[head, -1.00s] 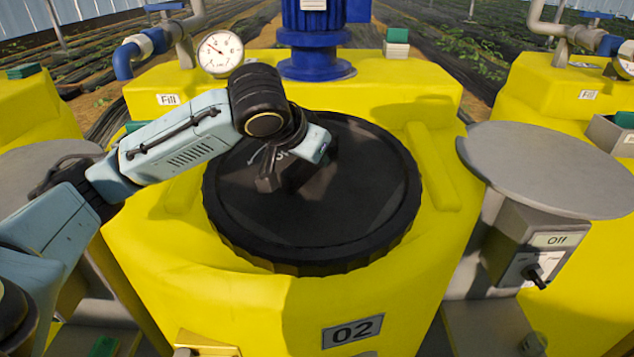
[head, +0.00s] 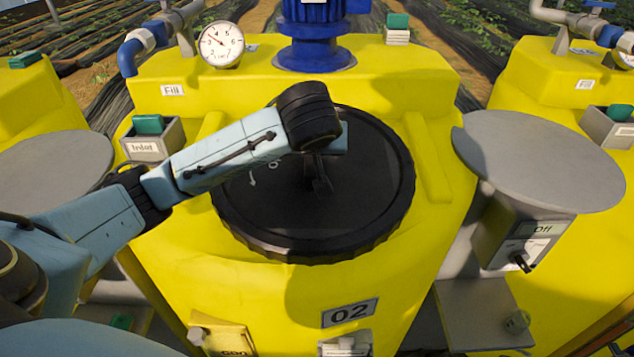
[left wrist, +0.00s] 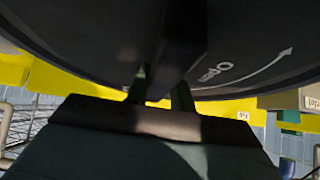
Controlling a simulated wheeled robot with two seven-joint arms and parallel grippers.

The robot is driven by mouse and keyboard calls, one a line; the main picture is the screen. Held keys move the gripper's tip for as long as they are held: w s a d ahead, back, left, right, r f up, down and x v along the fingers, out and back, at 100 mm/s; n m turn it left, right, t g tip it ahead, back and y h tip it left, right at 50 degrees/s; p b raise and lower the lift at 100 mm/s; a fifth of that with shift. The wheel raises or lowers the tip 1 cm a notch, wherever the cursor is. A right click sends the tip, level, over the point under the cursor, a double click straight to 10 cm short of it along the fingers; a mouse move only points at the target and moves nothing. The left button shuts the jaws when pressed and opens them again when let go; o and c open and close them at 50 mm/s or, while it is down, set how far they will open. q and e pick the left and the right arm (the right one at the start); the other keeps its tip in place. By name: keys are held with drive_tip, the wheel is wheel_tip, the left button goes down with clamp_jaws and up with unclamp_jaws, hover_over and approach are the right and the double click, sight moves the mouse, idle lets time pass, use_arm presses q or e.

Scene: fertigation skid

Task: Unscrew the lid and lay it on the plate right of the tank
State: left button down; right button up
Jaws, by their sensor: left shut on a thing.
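The lid (head: 365,215) is a large black ribbed disc on top of the yellow tank (head: 280,285) marked 02. It looks level and seated; whether its thread is free I cannot tell. My left gripper (head: 316,178) is over the lid's middle, shut on its raised black grip bar. In the left wrist view the fingers (left wrist: 160,88) straddle the bar (left wrist: 184,35), and the lid's underlying face (left wrist: 80,35) shows the word Open and a curved arrow. The plate right of the tank (head: 540,165) is a bare, grey round disc. My right gripper is not in view.
A blue motor (head: 314,35) and a pressure gauge (head: 221,43) stand behind the lid. A switch box marked Off (head: 525,240) sits under the right plate. Another grey round plate (head: 50,165) is on the left, beside a small grey box (head: 152,143).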

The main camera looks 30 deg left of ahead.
use_arm(q)
drive_tip(key=shift+s+d+r, duration=0.15)
drive_tip(key=shift+r, duration=1.35)
drive_tip(key=shift+s+d+r, duration=0.1)
drive_tip(key=shift+r, duration=1.4)
drive_tip(key=shift+s+r, duration=0.15)
drive_tip(key=shift+r, duration=0.25)
